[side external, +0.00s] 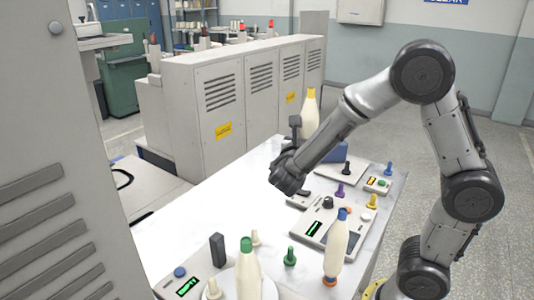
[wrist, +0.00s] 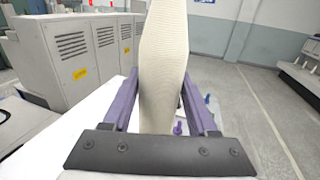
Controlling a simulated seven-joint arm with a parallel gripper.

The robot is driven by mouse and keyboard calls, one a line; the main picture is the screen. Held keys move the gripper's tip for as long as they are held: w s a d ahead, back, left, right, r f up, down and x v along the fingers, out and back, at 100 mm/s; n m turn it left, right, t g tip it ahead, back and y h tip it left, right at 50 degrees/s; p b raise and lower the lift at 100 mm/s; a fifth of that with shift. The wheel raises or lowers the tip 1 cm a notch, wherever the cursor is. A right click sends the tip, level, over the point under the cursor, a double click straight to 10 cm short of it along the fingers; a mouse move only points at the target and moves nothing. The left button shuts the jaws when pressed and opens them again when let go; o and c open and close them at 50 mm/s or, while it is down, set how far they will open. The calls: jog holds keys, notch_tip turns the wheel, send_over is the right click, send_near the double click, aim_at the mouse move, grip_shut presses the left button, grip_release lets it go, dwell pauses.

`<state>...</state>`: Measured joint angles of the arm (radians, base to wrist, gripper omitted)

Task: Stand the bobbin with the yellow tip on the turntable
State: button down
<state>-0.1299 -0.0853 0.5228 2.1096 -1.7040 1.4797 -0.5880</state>
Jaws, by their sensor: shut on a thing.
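The bobbin with the yellow tip (side external: 310,112) is cream-coloured and roughly upright, near the far end of the table. Its lower end is hidden behind my arm. My gripper (wrist: 160,88) is shut on this bobbin, whose cream body (wrist: 163,50) fills the space between the purple fingers in the wrist view; its tip is out of that view. A round white disc (side external: 271,290), seemingly the turntable, is at the front of the table. A bobbin with a green tip (side external: 247,268) appears to stand on it.
A blue-tipped bobbin (side external: 336,250) stands at the front right. A grey device with a green display (side external: 318,228) is mid-table, with several coloured pegs around it, including a green peg (side external: 290,256). A dark upright block (side external: 217,248) is at the left. Grey cabinets (side external: 240,95) stand behind the table.

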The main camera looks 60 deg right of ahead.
jog(key=s+m+g+y, duration=0.2)
jog(key=s+m+g, duration=0.8)
jog(key=s+g, duration=0.7)
jog(key=s+a+f+m+g+y, duration=0.2)
jog(key=s+a+m+y, duration=0.1)
jog(key=s+a, duration=0.5)
jog(key=w+a+f+m+y, duration=0.25)
jog(key=a+m+y, duration=0.55)
jog(key=y, duration=0.4)
jog(key=w+a+f+m+y, duration=0.2)
jog(key=w+a+m+y, duration=0.1)
jog(key=a+m+y, duration=0.75)
jog(key=w+f+m+t+y, duration=0.2)
jog(key=w+m+t, duration=0.4)
jog(key=w+t, duration=0.3)
jog(key=w+f+m+t+y, duration=0.2)
jog(key=w+m+t+y, duration=0.2)
jog(key=w+t, duration=0.5)
jog(key=shift+d+m+t, duration=0.45)
jog(key=shift+m+t, duration=0.6)
jog(key=shift+t, duration=0.05)
